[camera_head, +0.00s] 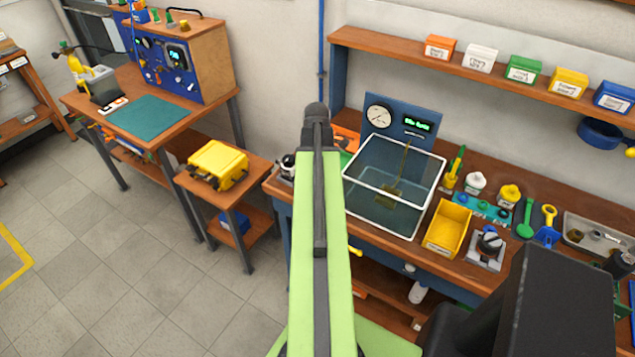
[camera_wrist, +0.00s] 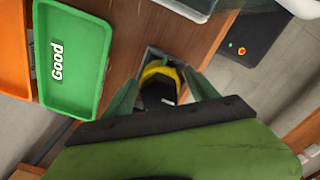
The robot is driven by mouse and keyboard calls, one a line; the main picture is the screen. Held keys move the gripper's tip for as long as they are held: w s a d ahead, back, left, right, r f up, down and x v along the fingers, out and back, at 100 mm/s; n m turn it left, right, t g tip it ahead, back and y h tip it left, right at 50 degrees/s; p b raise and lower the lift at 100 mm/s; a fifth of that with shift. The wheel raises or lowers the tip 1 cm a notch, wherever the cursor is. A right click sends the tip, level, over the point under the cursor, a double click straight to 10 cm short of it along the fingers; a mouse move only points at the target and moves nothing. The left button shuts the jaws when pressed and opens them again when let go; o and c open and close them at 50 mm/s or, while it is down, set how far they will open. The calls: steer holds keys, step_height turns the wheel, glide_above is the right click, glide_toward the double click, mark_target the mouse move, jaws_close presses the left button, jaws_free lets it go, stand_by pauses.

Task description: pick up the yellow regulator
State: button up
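In the wrist view a yellow and black part (camera_wrist: 160,80), which looks like the yellow regulator, sits at a square grey-edged spot on the wooden bench. My gripper (camera_wrist: 162,78) is open, with one green finger on each side of this part. The fingertips look close to its sides; I cannot tell whether they touch. My own wrist covers the near side. In the head view my arm hides the gripper and I cannot make out the regulator.
A green tray marked "Good" (camera_wrist: 75,60) and an orange tray (camera_wrist: 14,60) lie left in the wrist view. In the head view a clear water tank (camera_head: 385,215), a yellow bin (camera_head: 447,228) and a gauge panel (camera_head: 402,118) stand on the bench. Open floor (camera_head: 130,265) lies left.

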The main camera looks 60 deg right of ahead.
jaws_close()
steer(key=shift+r, duration=0.1)
stand_by(0.4)
